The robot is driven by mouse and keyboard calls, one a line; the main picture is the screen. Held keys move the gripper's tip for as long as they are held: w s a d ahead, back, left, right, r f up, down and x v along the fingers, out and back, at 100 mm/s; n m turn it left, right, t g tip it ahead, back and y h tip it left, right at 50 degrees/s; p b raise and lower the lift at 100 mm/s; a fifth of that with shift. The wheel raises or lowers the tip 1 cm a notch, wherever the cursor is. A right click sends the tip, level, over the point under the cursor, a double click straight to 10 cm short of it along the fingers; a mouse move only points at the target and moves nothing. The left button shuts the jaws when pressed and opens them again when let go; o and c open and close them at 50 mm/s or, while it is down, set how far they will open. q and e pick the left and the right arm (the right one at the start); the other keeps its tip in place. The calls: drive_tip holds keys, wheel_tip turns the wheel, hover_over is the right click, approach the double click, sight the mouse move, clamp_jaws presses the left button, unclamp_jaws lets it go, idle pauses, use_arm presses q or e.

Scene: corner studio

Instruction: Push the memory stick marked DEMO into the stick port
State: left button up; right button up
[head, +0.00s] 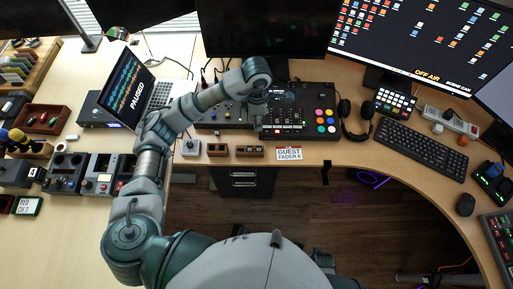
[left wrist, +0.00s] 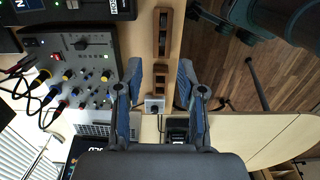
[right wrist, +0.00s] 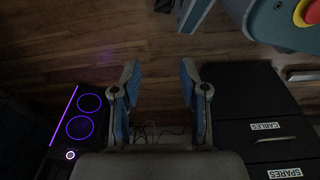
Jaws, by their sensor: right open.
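My left gripper (head: 258,108) hangs over the mixing gear at the desk's front. In the left wrist view my left gripper (left wrist: 160,72) is open, with nothing held. Below it lie a small wooden holder (left wrist: 161,73), a longer wooden holder (left wrist: 162,32) and a small grey box (left wrist: 155,104). In the head view the grey box (head: 191,147) stands left of the wooden holders (head: 217,150). I cannot make out the DEMO stick or which unit is the stick port. My right gripper (right wrist: 159,75) is open and empty, above the dark floor.
A mixer (head: 225,116) and a colour-button panel (head: 325,121) stand behind the holders. A laptop (head: 130,88) is on the left, and a wooden tray of small items (head: 43,120) farther left. A GUEST FADER 6 card (head: 289,153) is at the front edge. Drawers (right wrist: 273,130) stand below.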

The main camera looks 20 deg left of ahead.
use_arm(q)
hover_over(259, 149)
drive_tip(key=w, duration=0.1)
drive_tip(key=f, duration=1.1)
drive_tip(key=shift+w+a+f, duration=0.1)
drive_tip(key=shift+a, duration=0.25)
drive_tip(key=shift+d+f, duration=0.2)
drive_tip(key=shift+f, duration=0.35)
drive_tip(key=f, duration=0.4)
drive_tip(key=shift+s+f+b, duration=0.25)
drive_tip(key=shift+s+b, duration=0.05)
drive_tip(key=shift+s, duration=0.05)
drive_tip(key=shift+f, duration=0.2)
drive_tip(key=shift+d, duration=0.15)
clamp_jaws()
use_arm(e)
drive_tip(key=shift+w+d+r, duration=0.2)
drive_tip(key=shift+w+r, duration=0.25)
drive_tip(key=shift+w, duration=0.1)
